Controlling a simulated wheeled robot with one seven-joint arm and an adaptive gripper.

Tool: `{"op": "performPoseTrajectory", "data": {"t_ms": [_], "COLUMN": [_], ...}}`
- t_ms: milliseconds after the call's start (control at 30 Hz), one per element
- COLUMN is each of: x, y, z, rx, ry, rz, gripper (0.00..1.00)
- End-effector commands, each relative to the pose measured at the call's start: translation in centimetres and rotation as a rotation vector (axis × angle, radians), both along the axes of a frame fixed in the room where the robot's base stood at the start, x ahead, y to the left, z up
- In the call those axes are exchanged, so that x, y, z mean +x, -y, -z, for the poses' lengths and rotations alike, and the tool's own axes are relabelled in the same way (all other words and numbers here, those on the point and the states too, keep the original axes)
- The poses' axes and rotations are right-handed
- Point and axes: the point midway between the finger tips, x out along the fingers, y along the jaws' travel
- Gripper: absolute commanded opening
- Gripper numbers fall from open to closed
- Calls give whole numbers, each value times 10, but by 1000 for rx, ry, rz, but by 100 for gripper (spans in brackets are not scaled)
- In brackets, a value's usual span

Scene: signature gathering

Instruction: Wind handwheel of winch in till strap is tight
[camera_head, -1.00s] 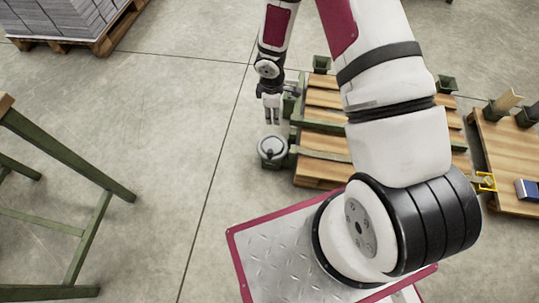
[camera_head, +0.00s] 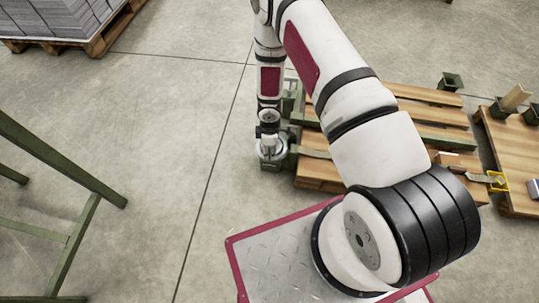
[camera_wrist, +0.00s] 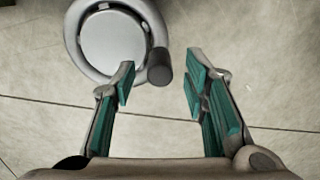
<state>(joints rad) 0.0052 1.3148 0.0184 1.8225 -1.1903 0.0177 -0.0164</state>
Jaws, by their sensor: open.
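The winch handwheel (camera_head: 264,156) is a round grey metal wheel at the front left corner of the wooden pallet deck. In the wrist view the handwheel (camera_wrist: 112,38) has a shiny centre, a grey rim and a dark upright knob (camera_wrist: 159,68) on its right side. My gripper (camera_wrist: 160,78) is open, its teal-padded fingers on either side of the knob in that view; contact cannot be told. In the head view my gripper (camera_head: 269,147) is right over the handwheel and partly hides it. A flat strap (camera_head: 313,153) runs from the winch side over the deck; my arm hides its middle.
A second wooden deck (camera_head: 512,150) lies at the right. A green-legged table (camera_head: 70,165) stands at the left, with open floor between.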

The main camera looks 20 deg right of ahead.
Motion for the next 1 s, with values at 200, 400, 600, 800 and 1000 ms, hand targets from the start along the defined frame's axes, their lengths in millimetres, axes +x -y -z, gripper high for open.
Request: {"op": "performPoseTrajectory", "data": {"t_ms": [200,400,600,800,1000], "x": [0,0,0,0,0], "y": [0,0,0,0,0], "z": [26,30,30,30,30], "rx": [-1,0,0,0,-1], "ry": [0,0,0,0,0], "rz": [0,0,0,0,2], "gripper": [40,40,38,0,0]}}
